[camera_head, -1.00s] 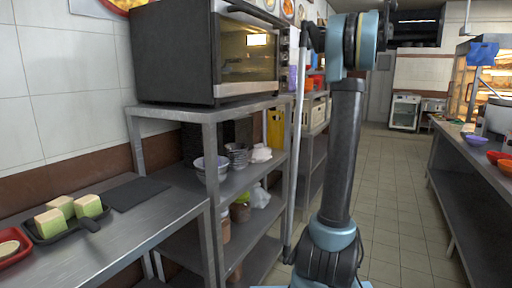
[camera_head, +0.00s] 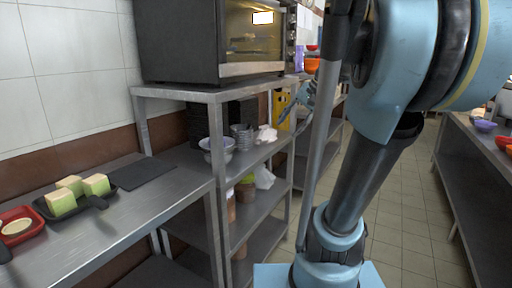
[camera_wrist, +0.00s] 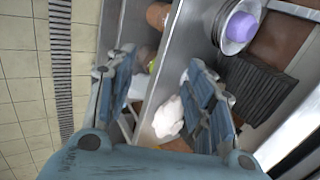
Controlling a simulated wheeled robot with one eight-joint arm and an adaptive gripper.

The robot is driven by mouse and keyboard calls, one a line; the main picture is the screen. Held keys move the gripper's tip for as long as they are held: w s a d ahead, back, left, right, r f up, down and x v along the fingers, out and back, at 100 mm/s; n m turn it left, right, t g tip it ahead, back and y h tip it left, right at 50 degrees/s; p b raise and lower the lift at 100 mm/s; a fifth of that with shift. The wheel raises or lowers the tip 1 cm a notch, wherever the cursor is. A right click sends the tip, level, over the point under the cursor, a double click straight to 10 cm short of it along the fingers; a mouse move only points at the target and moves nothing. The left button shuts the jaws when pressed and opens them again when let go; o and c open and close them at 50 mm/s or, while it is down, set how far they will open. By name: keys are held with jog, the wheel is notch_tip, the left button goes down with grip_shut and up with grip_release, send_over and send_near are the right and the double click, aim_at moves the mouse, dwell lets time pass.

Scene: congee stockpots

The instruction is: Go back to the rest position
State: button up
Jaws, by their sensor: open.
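My gripper (camera_wrist: 160,92) shows in the wrist view with its two blue-grey fingers spread apart and nothing between them. Beyond the fingers are the metal shelves (camera_wrist: 150,128) with a white crumpled bag (camera_wrist: 168,116) seen between the fingers. In the head view my arm fills the right of the picture, bent over towards the shelves. Blue finger-like parts, which look like my gripper (camera_head: 298,100), show small beside the shelf unit, partly hidden behind a grey upright bar.
An oven (camera_head: 205,42) stands on the metal rack (camera_head: 190,93). Bowls (camera_head: 217,146) sit on its shelf. A black tray (camera_head: 105,197) with green-and-cream blocks and a red tray (camera_head: 22,214) lie on the left counter (camera_head: 120,225).

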jog(key=s+d+f+n+h, duration=0.2)
jog(key=s+f, duration=0.6)
jog(key=f, duration=0.4)
jog(key=s+d+f+n+h, duration=0.3)
jog(key=s+f, duration=0.6)
jog(key=f, duration=0.3)
jog(key=shift+d+f+g+h, duration=0.3)
jog(key=shift+d+g+h, duration=0.1)
jog(key=shift+d, duration=0.4)
jog(key=shift+w+f, duration=0.2)
jog(key=shift+w, duration=0.25)
